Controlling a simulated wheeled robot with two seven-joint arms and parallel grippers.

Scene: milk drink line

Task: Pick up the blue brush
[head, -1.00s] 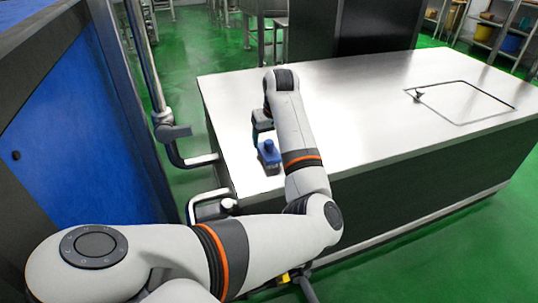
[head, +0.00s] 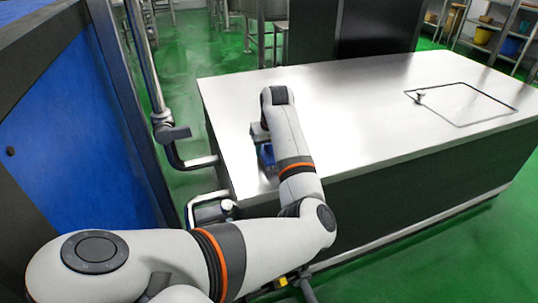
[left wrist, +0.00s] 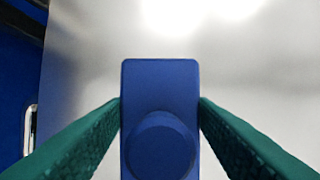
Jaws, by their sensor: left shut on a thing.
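The blue brush (head: 267,155) is at the near left end of the steel table, partly hidden behind my left forearm in the head view. In the left wrist view the brush (left wrist: 160,80) shows from above as a blue block with a round knob. My left gripper (left wrist: 160,106) has its two green fingers against the brush's left and right sides and is shut on it. In the head view the left gripper (head: 260,135) shows only as a dark part beside the arm. Whether the brush touches the table cannot be told. My right gripper is not in view.
The steel table top (head: 350,110) is mostly bare, with a black rectangular outline (head: 460,103) and a small fitting (head: 419,96) at the right. A blue-panelled cabinet (head: 75,130) and a metal pipe (head: 150,70) stand close on the left.

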